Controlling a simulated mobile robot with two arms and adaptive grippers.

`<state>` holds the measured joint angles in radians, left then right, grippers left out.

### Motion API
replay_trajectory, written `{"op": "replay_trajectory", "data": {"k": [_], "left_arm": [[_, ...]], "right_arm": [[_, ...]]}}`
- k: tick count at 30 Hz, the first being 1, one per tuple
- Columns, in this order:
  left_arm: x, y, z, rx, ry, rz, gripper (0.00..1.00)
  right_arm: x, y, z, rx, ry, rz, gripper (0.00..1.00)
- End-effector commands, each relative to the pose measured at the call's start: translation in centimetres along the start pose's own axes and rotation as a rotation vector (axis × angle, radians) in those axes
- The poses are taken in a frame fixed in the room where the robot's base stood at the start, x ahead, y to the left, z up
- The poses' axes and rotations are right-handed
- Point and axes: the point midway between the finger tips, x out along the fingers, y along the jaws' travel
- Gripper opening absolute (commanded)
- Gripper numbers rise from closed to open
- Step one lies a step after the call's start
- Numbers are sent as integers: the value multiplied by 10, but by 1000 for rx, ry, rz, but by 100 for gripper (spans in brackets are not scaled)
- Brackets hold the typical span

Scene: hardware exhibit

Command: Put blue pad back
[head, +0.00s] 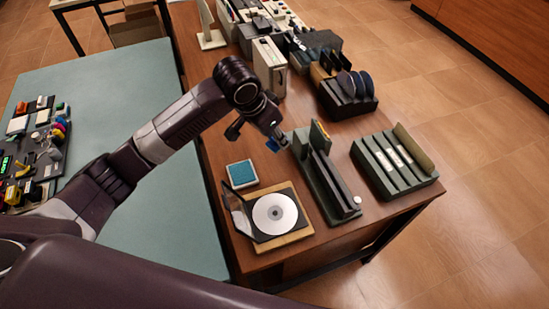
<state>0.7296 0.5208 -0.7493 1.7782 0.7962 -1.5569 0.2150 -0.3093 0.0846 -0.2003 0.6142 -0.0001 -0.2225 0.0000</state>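A square blue pad (242,173) lies in a pale frame on the brown table, behind the open disc case. My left gripper (274,140) is above the table, behind and to the right of this pad and apart from it. A small bright blue piece (272,145) shows right at its fingertips. The view is too small to tell whether the fingers are closed on that piece. My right gripper is out of view.
An open case with a white disc (274,213) lies at the table's near end. A long dark green holder (328,178) stands beside it, close to my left gripper. A slotted green rack (394,166) and a dark rack with discs (347,95) stand to the right. A teal-topped table (120,85) is at left.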

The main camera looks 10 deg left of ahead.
Motion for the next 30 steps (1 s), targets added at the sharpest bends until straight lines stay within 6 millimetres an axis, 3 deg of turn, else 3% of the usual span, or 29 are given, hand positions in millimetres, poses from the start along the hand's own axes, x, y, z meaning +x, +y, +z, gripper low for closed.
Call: {"op": "replay_trajectory", "data": {"k": [6,18,30], "left_arm": [[46,0,20,-2,-2,0,9],[90,0,38,-2,-2,-1,9],[100,0,42,-1,1,-1,9]], "right_arm": [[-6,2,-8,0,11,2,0],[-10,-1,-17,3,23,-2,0],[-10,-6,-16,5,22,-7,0]]}}
